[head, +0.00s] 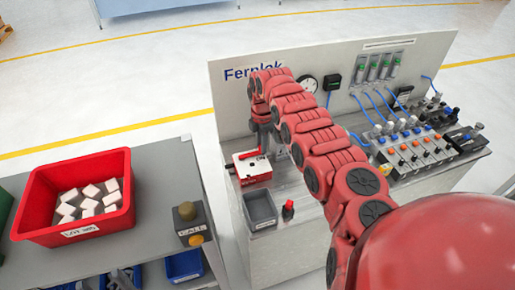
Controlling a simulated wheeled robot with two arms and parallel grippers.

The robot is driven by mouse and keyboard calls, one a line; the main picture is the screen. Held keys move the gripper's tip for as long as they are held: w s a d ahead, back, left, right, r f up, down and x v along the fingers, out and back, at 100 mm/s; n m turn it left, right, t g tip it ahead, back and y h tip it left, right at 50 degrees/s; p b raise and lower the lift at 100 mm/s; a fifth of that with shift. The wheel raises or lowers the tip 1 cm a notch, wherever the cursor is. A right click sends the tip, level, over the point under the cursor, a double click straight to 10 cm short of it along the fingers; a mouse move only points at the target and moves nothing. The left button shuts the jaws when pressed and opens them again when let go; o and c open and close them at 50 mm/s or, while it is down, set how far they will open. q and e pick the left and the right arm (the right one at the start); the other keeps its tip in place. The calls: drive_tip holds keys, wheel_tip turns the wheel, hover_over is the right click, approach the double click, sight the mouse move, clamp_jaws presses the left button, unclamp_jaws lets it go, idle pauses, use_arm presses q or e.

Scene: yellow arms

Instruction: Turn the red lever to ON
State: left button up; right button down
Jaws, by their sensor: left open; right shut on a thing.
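A white and red box (252,168) stands on the front left of the grey bench, with an "ON" mark on its top near the right end. A small red lever (246,156) shows on top of the box. My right arm reaches in from the lower right, and its gripper (268,147) points down over the back of the box, shut on the lever. The fingertips are small and partly hidden, so the exact grip and lever angle are hard to tell. My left gripper is not in view.
A grey bin (261,207) and a red button (288,209) stand in front of the box. A row of valves with blue tubes (410,143) fills the bench's right. A red crate (75,190) with white blocks sits on the left table.

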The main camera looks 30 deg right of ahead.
idle(0.4)
drive_tip(key=c, duration=0.7)
unclamp_jaws()
drive_tip(key=shift+w, duration=0.1)
drive_tip(key=shift+r+b, duration=1.15)
drive_tip(key=shift+r, duration=7.55)
